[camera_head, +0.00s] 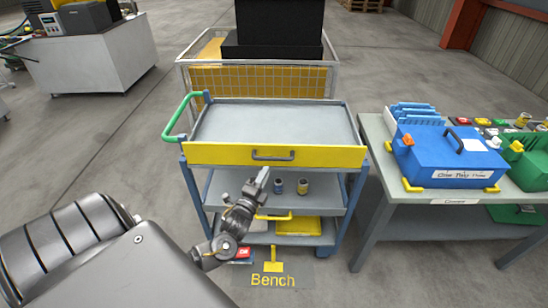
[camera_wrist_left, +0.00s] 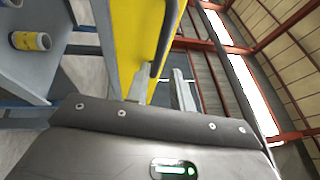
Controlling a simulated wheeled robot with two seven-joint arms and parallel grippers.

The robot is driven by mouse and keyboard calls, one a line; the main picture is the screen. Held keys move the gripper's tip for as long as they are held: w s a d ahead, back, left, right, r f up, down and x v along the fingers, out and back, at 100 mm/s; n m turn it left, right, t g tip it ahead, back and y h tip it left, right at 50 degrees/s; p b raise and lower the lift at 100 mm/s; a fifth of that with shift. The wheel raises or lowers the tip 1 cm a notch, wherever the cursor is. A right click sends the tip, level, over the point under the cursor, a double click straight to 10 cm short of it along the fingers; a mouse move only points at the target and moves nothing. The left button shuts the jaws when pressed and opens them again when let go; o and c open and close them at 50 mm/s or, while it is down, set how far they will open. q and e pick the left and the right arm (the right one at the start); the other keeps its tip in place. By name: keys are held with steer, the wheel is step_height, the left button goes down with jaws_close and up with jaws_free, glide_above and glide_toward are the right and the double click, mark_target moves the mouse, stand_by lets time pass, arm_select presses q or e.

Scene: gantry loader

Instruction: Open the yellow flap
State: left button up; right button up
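The yellow flap (camera_head: 215,154) stands upright along the front edge of the blue cart's top tray, with a dark bar handle (camera_head: 273,156) at its middle. My left gripper (camera_head: 263,174) is just below the handle, in front of the cart. In the left wrist view the fingers (camera_wrist_left: 160,83) are apart with nothing held between them. The flap (camera_wrist_left: 136,30) and its dark handle (camera_wrist_left: 167,42) show just beyond the fingertips. I cannot tell whether a finger touches the flap. My right gripper is in neither view.
The top tray (camera_head: 270,122) is empty. Two small canisters (camera_head: 290,187) stand on the shelf below; a yellow bin (camera_head: 298,226) lies lower. A green handle (camera_head: 180,115) sticks out left. A grey table (camera_head: 450,205) with a blue box (camera_head: 450,160) stands close on the right.

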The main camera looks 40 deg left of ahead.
mark_target(274, 159)
arm_select(q)
steer(key=p+x, duration=0.1)
steer(key=x, duration=0.7)
steer(key=shift+w+a, duration=0.1)
steer(key=shift+w, duration=0.2)
jaws_close()
